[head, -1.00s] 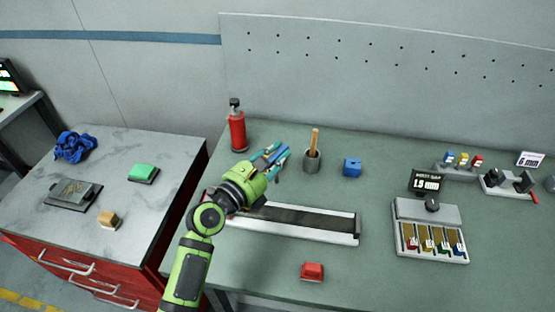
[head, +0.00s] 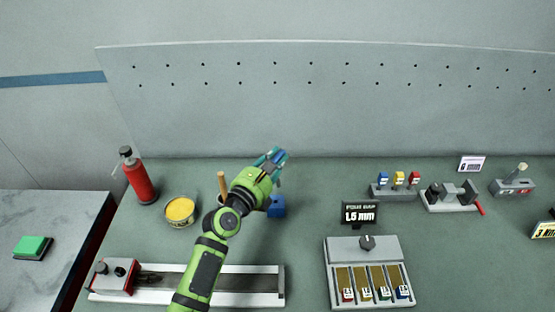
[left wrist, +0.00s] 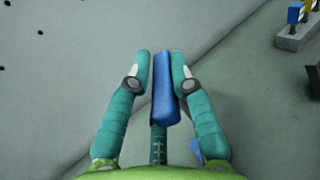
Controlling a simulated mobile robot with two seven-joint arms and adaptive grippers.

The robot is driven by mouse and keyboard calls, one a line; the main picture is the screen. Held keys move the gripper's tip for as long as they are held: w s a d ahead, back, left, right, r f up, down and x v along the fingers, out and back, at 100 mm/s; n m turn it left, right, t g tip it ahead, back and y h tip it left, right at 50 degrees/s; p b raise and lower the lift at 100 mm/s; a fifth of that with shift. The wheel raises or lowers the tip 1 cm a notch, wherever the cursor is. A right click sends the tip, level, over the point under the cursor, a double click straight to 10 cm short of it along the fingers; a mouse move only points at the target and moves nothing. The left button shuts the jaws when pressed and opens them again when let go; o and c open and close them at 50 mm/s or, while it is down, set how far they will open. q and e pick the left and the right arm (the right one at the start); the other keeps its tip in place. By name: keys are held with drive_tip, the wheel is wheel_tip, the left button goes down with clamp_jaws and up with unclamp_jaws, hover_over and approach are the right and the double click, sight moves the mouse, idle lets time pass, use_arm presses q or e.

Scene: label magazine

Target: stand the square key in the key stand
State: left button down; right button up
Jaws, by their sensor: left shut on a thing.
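My left gripper (head: 273,157) is above the green bench, and it also shows in the left wrist view (left wrist: 163,62). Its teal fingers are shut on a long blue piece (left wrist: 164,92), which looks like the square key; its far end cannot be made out. A small blue block (head: 277,207) stands on the bench just below the gripper and partly behind the arm. It looks like the key stand, and the held piece is apart from it. My right gripper is not in view.
A red bottle (head: 139,182) and a yellow tin (head: 180,211) stand left of my arm. A long rail (head: 250,284) lies in front. A grey magazine (head: 366,244) with coloured pieces is at right. A small rack (head: 395,192) and a clamp-like fixture (head: 452,197) stand behind it.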

use_arm(q)
drive_tip(key=shift+s+a+r, duration=0.15)
drive_tip(key=shift+f+m, duration=0.25)
drive_tip(key=shift+m, duration=0.35)
wheel_tip(320, 180, down, 6)
drive_tip(key=b, duration=0.5)
drive_tip(key=shift+r, duration=0.25)
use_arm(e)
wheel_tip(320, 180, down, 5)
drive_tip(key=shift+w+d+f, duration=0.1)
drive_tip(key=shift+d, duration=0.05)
use_arm(q)
drive_tip(key=shift+w+m, duration=0.2)
drive_tip(key=shift+m, duration=0.1)
idle(0.4)
drive_tip(key=shift+s+f+b, duration=0.15)
drive_tip(key=shift+f+b, duration=0.55)
drive_tip(key=shift+f, duration=0.1)
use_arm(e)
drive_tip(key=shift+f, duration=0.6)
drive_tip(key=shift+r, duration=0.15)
